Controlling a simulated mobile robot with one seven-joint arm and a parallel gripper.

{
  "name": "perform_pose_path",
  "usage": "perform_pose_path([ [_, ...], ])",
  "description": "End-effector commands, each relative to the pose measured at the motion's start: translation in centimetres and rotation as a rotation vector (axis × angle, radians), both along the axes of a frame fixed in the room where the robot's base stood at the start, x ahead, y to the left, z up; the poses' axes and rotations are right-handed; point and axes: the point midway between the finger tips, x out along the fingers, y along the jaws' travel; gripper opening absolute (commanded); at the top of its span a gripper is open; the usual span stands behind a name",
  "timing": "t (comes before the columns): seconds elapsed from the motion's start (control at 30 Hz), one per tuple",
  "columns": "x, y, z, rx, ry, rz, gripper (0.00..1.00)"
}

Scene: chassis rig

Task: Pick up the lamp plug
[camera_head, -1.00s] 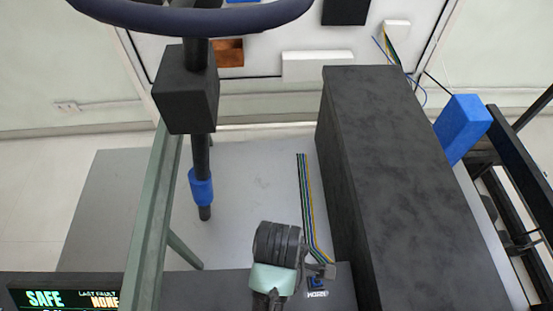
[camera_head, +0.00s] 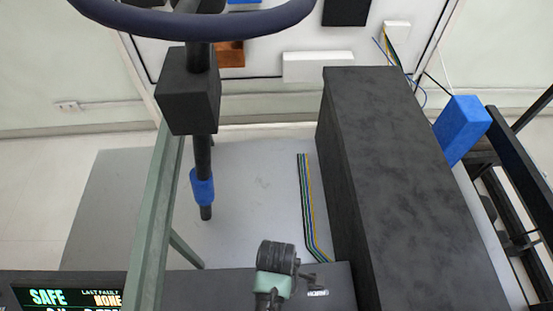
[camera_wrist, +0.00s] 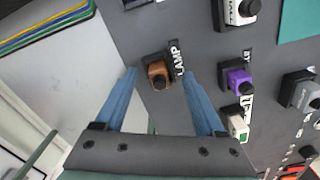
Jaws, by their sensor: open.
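The lamp plug (camera_wrist: 158,74) is a brown-orange block with a dark round centre, seated in a black socket on a dark grey panel beside the label "LAMP" (camera_wrist: 177,58). My gripper (camera_wrist: 160,70) is open, and its two blue fingers lie to either side of the plug in the wrist view. Nothing is held between them. I cannot tell how far the fingertips are above the panel. In the head view the plug and my fingers cannot be made out; the black and green end of my arm shows at the lower middle.
A white plug (camera_wrist: 240,12) and a grey plug (camera_wrist: 300,90) are further off. A ribbon of coloured wires (camera_head: 306,205) runs left of a large dark box (camera_head: 400,180).

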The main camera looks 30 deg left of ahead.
Motion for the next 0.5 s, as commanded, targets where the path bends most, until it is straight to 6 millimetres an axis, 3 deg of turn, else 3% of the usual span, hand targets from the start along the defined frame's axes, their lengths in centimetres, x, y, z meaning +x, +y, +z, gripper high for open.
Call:
perform_pose_path([
  [0.07, 0.02, 0.01, 0.02, 0.0, 0.0, 0.0, 0.71],
  [0.4, 0.01, 0.02, 0.05, 0.0, 0.0, 0.0, 0.12],
  [0.5, 0.0, 0.02, 0.05, 0.0, 0.0, 0.0, 0.0],
])
